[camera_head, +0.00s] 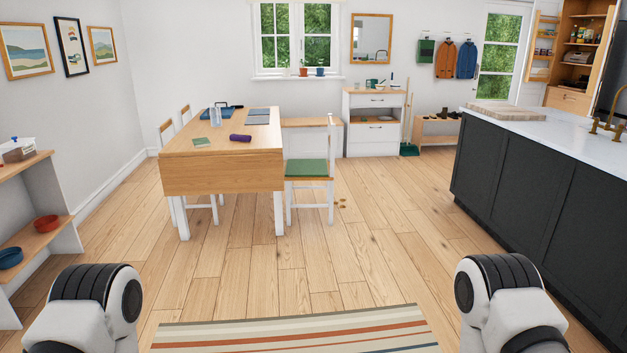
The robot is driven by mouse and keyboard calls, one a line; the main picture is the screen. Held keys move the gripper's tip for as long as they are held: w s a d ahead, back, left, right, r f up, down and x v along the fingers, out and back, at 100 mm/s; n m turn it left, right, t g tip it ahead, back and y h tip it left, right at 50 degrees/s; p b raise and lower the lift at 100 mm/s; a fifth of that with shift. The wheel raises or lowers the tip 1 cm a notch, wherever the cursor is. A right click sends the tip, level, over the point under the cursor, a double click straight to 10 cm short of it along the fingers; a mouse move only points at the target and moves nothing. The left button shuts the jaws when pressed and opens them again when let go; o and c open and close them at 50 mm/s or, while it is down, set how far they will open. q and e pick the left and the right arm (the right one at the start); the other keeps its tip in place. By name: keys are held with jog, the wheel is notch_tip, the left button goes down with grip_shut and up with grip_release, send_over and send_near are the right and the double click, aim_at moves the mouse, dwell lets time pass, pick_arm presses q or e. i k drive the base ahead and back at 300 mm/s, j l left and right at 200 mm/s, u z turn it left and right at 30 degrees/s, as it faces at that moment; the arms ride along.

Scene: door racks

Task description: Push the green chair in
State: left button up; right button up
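The green chair (307,168) has a green seat pad and a white frame. It stands upright at the right side of the wooden table (222,178), its backrest on the side away from the table. Its seat's left edge is close to the table's side; I cannot tell whether they touch. Two other chairs stand at the table's left side, partly hidden by it. Parts of my two arms show at the lower left and lower right, well short of the chair. Neither gripper is in view.
A striped rug (300,333) lies in front of me. A dark kitchen island (520,175) stands at the right, a low shelf (40,215) at the left. A white cabinet (372,138) stands behind the chair.

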aim_at(295, 170)
jog(key=i+l+z, duration=0.25)
jog(key=i+z, duration=0.25)
jog(key=i, duration=0.25)
jog(key=i+z, duration=0.25)
jog(key=i, duration=2.95)
jog(key=i+l, duration=0.1)
jog(key=i, duration=2.45)
jog(key=i+u, duration=0.45)
jog(key=i+l+u, duration=0.15)
jog(key=i+u, duration=0.25)
jog(key=i+l+u, duration=0.3)
jog(key=u, duration=0.15)
jog(key=i+l+u, duration=0.7)
jog(key=l, duration=0.15)
jog(key=l+u, duration=0.25)
jog(key=l, duration=0.2)
jog(key=i+l+u, duration=0.1)
jog(key=l+u, duration=0.2)
jog(key=l, duration=0.25)
jog(key=l+u, duration=0.3)
jog(key=l, duration=0.2)
